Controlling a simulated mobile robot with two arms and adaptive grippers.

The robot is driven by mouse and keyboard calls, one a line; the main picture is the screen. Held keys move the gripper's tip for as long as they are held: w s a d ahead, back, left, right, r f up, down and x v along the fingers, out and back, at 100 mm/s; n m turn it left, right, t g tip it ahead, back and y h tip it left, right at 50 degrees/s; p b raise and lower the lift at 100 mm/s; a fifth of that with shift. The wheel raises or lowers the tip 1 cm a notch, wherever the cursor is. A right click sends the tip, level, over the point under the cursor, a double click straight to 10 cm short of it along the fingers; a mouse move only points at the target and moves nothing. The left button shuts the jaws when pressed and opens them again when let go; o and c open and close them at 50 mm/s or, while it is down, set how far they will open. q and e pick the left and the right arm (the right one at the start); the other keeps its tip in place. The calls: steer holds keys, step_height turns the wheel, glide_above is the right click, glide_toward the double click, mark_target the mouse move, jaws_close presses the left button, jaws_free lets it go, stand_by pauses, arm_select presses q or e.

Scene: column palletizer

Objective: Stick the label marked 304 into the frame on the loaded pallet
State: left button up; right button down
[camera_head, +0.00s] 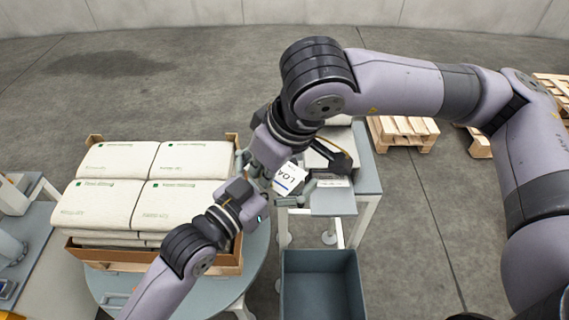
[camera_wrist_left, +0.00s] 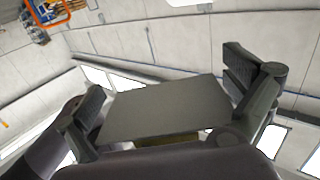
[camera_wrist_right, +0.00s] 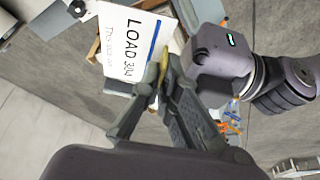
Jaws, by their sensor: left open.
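The label (camera_head: 290,178) is a white card with a blue stripe; in the right wrist view (camera_wrist_right: 125,42) it reads "LOAD 304". My right gripper (camera_wrist_right: 156,84) has its fingertips closed together at the card's edge, by a small yellow part. My left gripper (camera_wrist_left: 165,82) is open, its fingers spread on either side of a dark grey panel that looks like the card's back. In the head view both grippers meet beside the loaded pallet (camera_head: 150,262), which bears stacked white sacks (camera_head: 165,205) in a brown tray. I cannot make out the frame on it.
A small grey table (camera_head: 366,172) with items stands just right of the grippers. An open grey bin (camera_head: 322,285) is on the floor in front of it. Empty wooden pallets (camera_head: 402,130) lie at the right. The floor behind is clear.

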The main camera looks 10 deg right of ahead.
arm_select(q)
steer(key=shift+d, duration=0.1)
steer(key=shift+c, duration=0.4)
arm_select(e)
steer(key=shift+s+a, duration=0.1)
arm_select(q)
steer(key=c, duration=0.7)
steer(key=shift+o, duration=0.2)
arm_select(e)
steer(key=c, duration=2.2)
jaws_free()
steer(key=shift+a, duration=0.1)
steer(key=shift+c, duration=0.2)
arm_select(q)
steer(key=c, duration=0.9)
arm_select(e)
steer(key=o, duration=0.5)
steer(key=shift+r, duration=0.1)
